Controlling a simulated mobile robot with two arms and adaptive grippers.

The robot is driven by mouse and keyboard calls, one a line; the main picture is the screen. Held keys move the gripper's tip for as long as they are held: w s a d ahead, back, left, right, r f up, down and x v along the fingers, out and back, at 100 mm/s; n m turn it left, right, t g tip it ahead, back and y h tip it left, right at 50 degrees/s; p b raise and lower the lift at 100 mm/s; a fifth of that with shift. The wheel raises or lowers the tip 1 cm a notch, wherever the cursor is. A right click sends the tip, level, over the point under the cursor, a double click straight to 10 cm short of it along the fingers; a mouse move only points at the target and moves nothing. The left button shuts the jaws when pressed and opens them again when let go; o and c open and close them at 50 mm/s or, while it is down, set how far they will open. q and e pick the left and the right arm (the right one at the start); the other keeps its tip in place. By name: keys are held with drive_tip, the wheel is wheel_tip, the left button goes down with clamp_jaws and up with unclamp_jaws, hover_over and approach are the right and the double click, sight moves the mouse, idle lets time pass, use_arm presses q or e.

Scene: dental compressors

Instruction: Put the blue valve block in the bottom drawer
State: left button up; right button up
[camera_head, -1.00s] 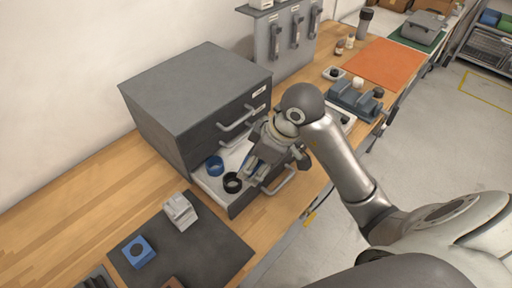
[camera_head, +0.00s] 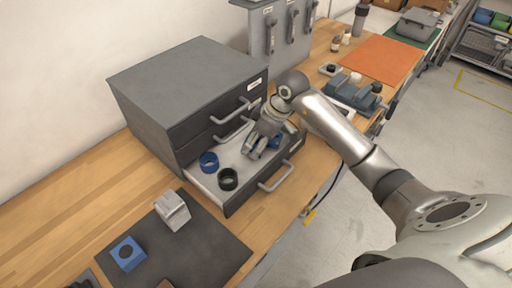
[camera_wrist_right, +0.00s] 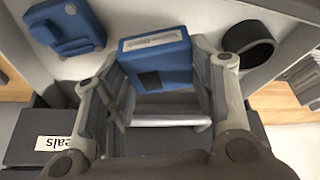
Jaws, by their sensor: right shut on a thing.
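The blue valve block (camera_wrist_right: 155,65), with a pale label on its end and a dark square recess, is between the fingers of my right gripper (camera_wrist_right: 165,85) in the right wrist view. In the head view, my right gripper (camera_head: 256,150) points down into the open bottom drawer (camera_head: 208,187), and the held block is mostly hidden by the fingers. I cannot tell whether the block touches the drawer floor. Another blue part (camera_wrist_right: 70,28) lies in the drawer beside the gripper; part of it shows in the head view (camera_head: 275,142). My left gripper is out of view.

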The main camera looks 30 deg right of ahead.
drive_tip(key=shift+w+d+f, duration=0.15)
drive_tip(key=shift+f, duration=0.1)
wheel_tip(320, 180, down, 2)
drive_tip(key=shift+f+p, duration=0.1)
drive_tip(key=shift+p, duration=0.45)
drive_tip(key=shift+w+d+f, duration=0.1)
drive_tip(key=shift+f, duration=0.4)
drive_tip(key=shift+f, duration=0.1)
drive_tip(key=o, duration=0.8)
drive_tip(key=shift+f, duration=0.1)
drive_tip(key=shift+o, duration=0.2)
